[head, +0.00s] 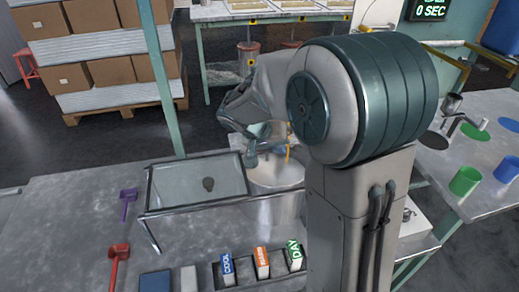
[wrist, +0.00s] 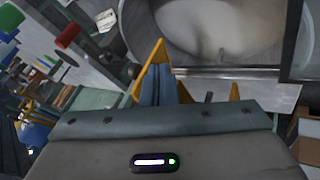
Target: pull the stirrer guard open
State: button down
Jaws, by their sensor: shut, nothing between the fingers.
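The stirrer guard looks like a clear panel (head: 197,182) in a metal frame, lying to the left of a large metal pot (head: 275,175). The pot's mouth appears uncovered by the panel. A frame rail runs across the pot's front. My gripper (head: 270,148) is over the pot's back rim, partly hidden by my arm. In the wrist view, my gripper (wrist: 158,60) has its yellow-edged fingers shut and empty, by the rim of the pot (wrist: 215,28). Part of the guard frame (wrist: 292,45) shows at the right, apart from the fingers.
Purple (head: 128,203) and red (head: 118,255) scoops lie left on the bench. Labelled blocks (head: 262,262) stand in a tray in front. Green (head: 464,181) and blue (head: 506,169) cups stand on the right table. A green post (head: 162,85) rises behind the guard.

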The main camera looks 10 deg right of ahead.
jog(key=shift+s+d+n+t+b, duration=0.25)
jog(key=shift+d+n+b, duration=0.15)
jog(key=shift+d+b, duration=0.2)
jog(key=shift+s+d+n+t+b, duration=0.25)
jog(key=shift+d+n+b, duration=0.15)
jog(key=shift+d+b, duration=0.2)
jog(key=a+f+v, duration=0.1)
jog(key=a+v, duration=0.1)
jog(key=v, duration=1)
jog(key=s+d+n+g+y+p, duration=0.1)
jog(key=s+d+n+y+p, duration=0.1)
jog(key=s+y+p, duration=0.4)
jog(key=s+r+p, duration=0.1)
jog(key=s+p, duration=0.3)
jog(key=s, duration=0.6)
jog(key=shift+s+n+y, duration=0.15)
jog(key=shift+n+y, duration=0.25)
